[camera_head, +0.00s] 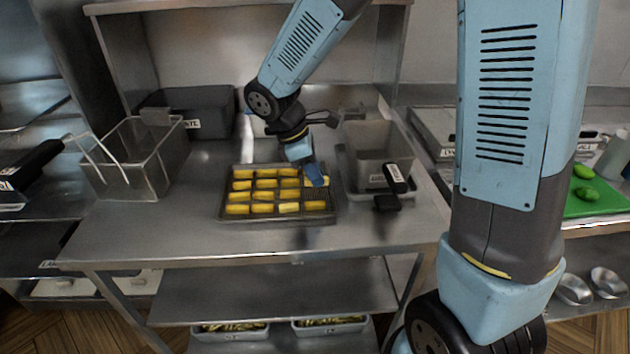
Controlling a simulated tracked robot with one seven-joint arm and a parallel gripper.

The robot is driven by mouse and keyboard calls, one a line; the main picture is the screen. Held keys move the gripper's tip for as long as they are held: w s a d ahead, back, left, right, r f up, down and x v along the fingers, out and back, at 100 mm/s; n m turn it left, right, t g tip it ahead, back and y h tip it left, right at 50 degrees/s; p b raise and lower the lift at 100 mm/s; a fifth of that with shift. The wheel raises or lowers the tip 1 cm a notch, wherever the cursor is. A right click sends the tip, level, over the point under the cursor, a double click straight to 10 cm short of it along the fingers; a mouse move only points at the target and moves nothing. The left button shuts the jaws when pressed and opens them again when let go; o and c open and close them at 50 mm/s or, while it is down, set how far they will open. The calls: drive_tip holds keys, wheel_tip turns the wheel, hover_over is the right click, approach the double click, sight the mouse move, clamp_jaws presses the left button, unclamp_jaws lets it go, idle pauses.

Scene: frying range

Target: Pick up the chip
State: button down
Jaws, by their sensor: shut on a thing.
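Several yellow block-shaped chips (264,195) lie in rows on a dark wire rack tray (280,217) on the steel table. My gripper (316,182) is at the right side of the tray, pointing down at the upper right of the rows. It is shut on a yellow chip (323,182), which partly shows beside the blue fingers. The fingers hide part of this chip, and I cannot tell whether it still touches the rack.
A fry basket (128,165) stands left of the tray. A grey metal container (378,150) with a black handle stands close on the right. A dark box (190,112) is behind. Bare steel table (170,232) lies in front and left.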

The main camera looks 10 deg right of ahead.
drive_tip(key=s+r, duration=0.7)
drive_tip(key=s, duration=0.5)
drive_tip(key=shift+r, duration=0.15)
idle(0.7)
